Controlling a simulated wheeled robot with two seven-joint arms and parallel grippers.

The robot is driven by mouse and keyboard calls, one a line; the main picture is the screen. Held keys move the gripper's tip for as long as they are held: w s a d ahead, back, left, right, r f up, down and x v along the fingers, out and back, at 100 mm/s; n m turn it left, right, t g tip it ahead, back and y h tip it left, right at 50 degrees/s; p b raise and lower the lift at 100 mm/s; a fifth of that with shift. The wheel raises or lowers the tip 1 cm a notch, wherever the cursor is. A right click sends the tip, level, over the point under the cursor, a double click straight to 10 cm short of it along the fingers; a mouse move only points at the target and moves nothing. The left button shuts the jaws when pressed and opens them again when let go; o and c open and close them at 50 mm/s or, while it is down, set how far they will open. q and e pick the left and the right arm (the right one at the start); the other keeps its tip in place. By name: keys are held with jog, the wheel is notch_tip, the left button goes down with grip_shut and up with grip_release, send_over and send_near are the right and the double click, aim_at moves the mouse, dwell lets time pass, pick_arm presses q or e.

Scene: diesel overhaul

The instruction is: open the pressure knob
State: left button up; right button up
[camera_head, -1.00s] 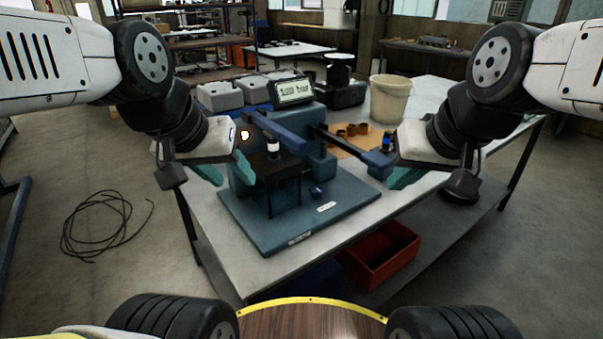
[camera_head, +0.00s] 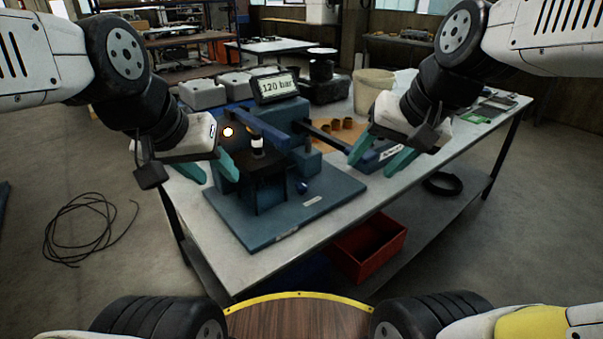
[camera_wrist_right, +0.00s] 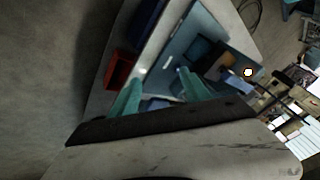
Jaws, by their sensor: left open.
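A blue tester (camera_head: 330,186) stands on the workbench, with a tilted display (camera_head: 275,86) reading "120 bar". A small dark blue knob (camera_head: 301,187) sits low at its front, on or just above the base plate. A long lever (camera_head: 328,138) reaches right from the tester. My left gripper (camera_head: 212,176) is open at the tester's left side, apart from the knob. My right gripper (camera_head: 372,168) is open around the lever's outer end, with its teal fingers apart. The fingers also show spread in the right wrist view (camera_wrist_right: 162,72). Whether they touch the lever cannot be told.
A red bin (camera_head: 368,250) stands on the shelf below the workbench (camera_head: 420,165). A pale bucket (camera_head: 373,88), brass-coloured rings (camera_head: 340,125) and grey boxes (camera_head: 203,93) stand behind the tester. A bright round spot (camera_head: 228,131) glows near my left gripper. A cable coil (camera_head: 88,230) lies on the floor.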

jog(key=w+a+f+m+g, duration=0.1)
jog(key=w+m+g, duration=0.1)
jog(key=w+m, duration=0.3)
jog(key=m+g+h, duration=0.3)
jog(key=m, duration=1.2)
send_over(302, 183)
notch_tip(302, 183, down, 15)
jog(key=shift+s+r, duration=0.15)
jog(key=shift+r, duration=0.05)
jog(key=shift+f, duration=3.9)
grip_shut()
